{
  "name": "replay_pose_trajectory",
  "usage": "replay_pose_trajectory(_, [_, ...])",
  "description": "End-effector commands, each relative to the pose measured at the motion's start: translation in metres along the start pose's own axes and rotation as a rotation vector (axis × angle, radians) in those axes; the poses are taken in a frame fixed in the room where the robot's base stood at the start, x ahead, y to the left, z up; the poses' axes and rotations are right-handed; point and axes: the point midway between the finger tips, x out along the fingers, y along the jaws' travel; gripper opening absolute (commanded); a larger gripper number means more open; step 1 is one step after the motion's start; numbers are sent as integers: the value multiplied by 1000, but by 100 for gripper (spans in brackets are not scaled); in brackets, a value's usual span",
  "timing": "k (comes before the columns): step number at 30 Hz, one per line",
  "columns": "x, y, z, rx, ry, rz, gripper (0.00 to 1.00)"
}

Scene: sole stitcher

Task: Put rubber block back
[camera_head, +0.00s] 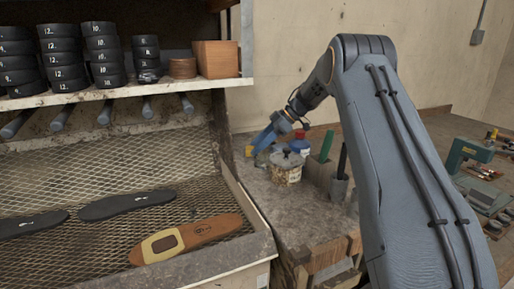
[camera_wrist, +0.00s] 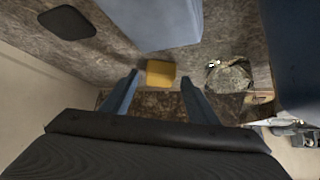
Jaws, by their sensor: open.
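A small yellow block (camera_wrist: 160,73), which looks like the rubber block, lies on the worn grey-brown bench surface in the wrist view. A bit of yellow (camera_head: 249,151) shows beside my gripper in the head view and seems to be the same block. My gripper (camera_head: 258,146) points down and left over the back of the bench. Its two blue fingers are spread apart in the wrist view (camera_wrist: 160,80), and the block shows between and beyond their tips. I cannot tell whether the tips touch it. Nothing is held.
The rack wall (camera_head: 224,140) stands close on the left. A large blue-grey shape (camera_wrist: 155,20) lies beyond the block.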

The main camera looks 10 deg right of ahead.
Motion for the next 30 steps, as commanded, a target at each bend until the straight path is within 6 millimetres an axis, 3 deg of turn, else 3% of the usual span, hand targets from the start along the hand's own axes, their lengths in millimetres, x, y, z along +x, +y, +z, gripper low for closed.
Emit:
replay_pose_trajectory(15, [-96, 1, 1, 0, -1, 3, 54])
replay_pose_trajectory(21, [-112, 0, 1, 1, -1, 2, 54])
replay_pose_trajectory(30, [-114, 0, 1, 1, 0, 1, 54])
